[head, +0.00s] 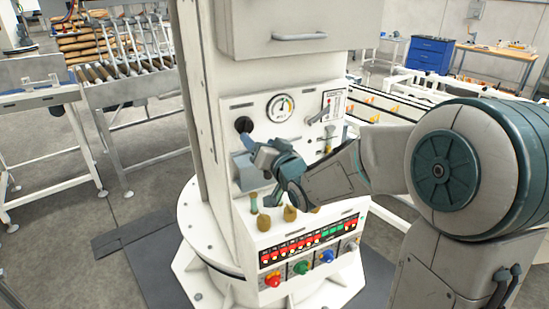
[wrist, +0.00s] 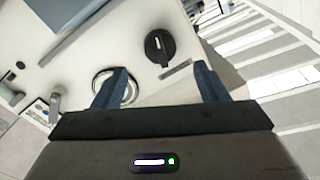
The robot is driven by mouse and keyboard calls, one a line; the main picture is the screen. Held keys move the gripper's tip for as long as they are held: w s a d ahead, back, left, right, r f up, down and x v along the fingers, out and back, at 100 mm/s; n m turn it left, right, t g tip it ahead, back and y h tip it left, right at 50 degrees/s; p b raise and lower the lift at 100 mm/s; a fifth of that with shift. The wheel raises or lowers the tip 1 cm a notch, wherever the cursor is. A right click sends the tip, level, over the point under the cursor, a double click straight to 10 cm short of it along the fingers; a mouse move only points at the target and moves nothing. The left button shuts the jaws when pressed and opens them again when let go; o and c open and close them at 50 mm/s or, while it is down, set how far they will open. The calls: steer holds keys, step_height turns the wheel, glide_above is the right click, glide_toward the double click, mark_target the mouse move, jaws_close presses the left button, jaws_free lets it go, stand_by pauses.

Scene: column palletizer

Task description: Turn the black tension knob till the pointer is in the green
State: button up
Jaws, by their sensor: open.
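The black tension knob (head: 244,124) is on the white upright panel, left of the round gauge (head: 281,107) with its coloured scale. The pointer is too small in the head view to tell which colour it is on. In the wrist view the knob (wrist: 160,47), with a white mark on it, lies ahead of my gripper (wrist: 161,80), between the lines of its two fingers. The fingers are open and apart from the knob. The gauge (wrist: 103,82) is partly hidden behind the left finger. In the head view my gripper (head: 262,172) is below the knob, in front of the panel.
A small lever (head: 322,115) is on the panel right of the gauge. Several tan-topped levers (head: 263,222) stand below my gripper, above a console with coloured knobs (head: 301,267). A drawer-like box with a handle (head: 300,37) juts out above the panel.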

steer(key=v, duration=0.7)
steer(key=s+d+f+m+g+h, duration=0.1)
steer(key=s+d+f+g+h, duration=0.45)
steer(key=d+h, duration=0.4)
steer(key=s+f+g, duration=0.2)
steer(key=s+g, duration=0.1)
steer(key=s, duration=0.4)
steer(key=s+d+f+n+g+y, duration=0.1)
steer(key=s+f+g, duration=0.1)
steer(key=s+g, duration=0.2)
steer(key=s, duration=0.3)
steer(key=shift+s+d+f, duration=0.15)
steer(key=shift+s+f, duration=0.2)
steer(key=shift+s, duration=0.05)
steer(key=shift+g+y, duration=0.25)
